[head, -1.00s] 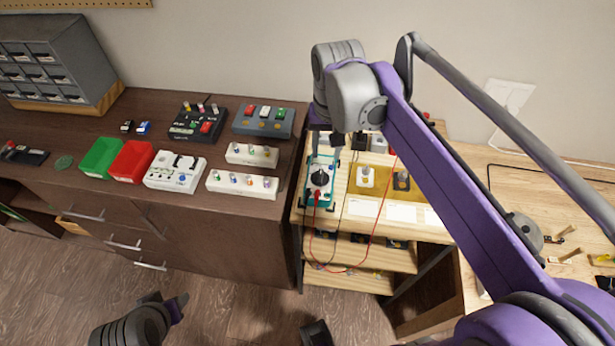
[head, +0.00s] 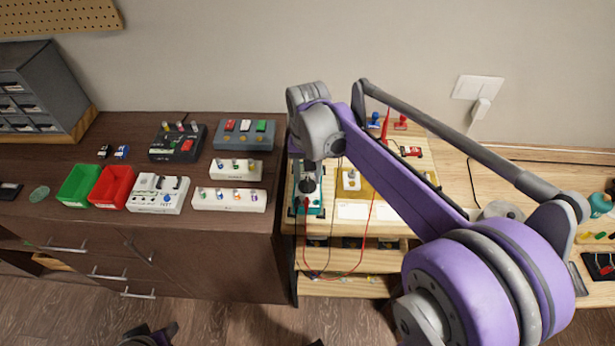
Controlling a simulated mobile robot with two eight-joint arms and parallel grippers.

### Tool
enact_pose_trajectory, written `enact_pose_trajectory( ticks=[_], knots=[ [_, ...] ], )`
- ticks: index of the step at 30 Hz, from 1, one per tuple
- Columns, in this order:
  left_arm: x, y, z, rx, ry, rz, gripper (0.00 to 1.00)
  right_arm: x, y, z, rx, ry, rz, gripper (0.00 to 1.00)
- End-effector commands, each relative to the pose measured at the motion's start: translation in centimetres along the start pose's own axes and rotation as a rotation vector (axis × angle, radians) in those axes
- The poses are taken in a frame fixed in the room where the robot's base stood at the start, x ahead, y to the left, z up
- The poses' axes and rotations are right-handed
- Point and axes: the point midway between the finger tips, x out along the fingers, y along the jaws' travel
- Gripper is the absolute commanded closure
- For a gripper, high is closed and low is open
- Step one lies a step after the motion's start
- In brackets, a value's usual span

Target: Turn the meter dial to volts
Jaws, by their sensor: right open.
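The teal meter (head: 318,209) lies on the light wooden bench top, with a red lead and a dark lead running from its lower end over the front edge. My right arm reaches in from the lower right. Its gripper (head: 308,180) points down over the meter, and is open. The gripper hides most of the meter's face and dial, so I cannot tell where the dial points or whether the fingers touch it. My left gripper (head: 155,335) shows only partly at the bottom edge, away from the meter.
Red and blue tools (head: 387,124) stand behind. White knob boxes (head: 228,200) sit on the dark cabinet to the left. My right arm crosses above the bench.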

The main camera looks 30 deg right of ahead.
Motion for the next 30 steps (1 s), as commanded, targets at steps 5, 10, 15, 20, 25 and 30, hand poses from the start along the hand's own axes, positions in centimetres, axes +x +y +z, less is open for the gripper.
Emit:
enact_pose_trajectory(
  ticks=[5,10,15,20,25,30],
  knots=[
    [0.06,0.0,0.05,0.0,0.0,0.0,0.5,0.84,0.0,0.03,0.0,0.0,0.0,0.54],
    [0.05,0.0,0.04,0.0,0.0,0.0,0.5,0.86,0.0,0.03,0.0,0.0,0.0,0.54],
    [0.05,0.0,0.04,0.0,0.0,0.0,0.5,0.85,0.0,0.03,-0.001,0.0,0.0,0.74],
    [0.05,0.0,0.04,0.0,0.0,0.0,0.5,0.84,0.0,0.03,-0.001,0.0,0.0,1.0],
    [0.05,0.0,0.04,0.0,0.0,0.0,0.5,0.83,0.0,0.03,-0.001,0.0,0.0,1.0],
    [0.05,0.0,0.04,0.0,0.0,0.0,0.5,0.83,0.0,0.03,0.004,0.0,0.0,1.0]
  ],
)
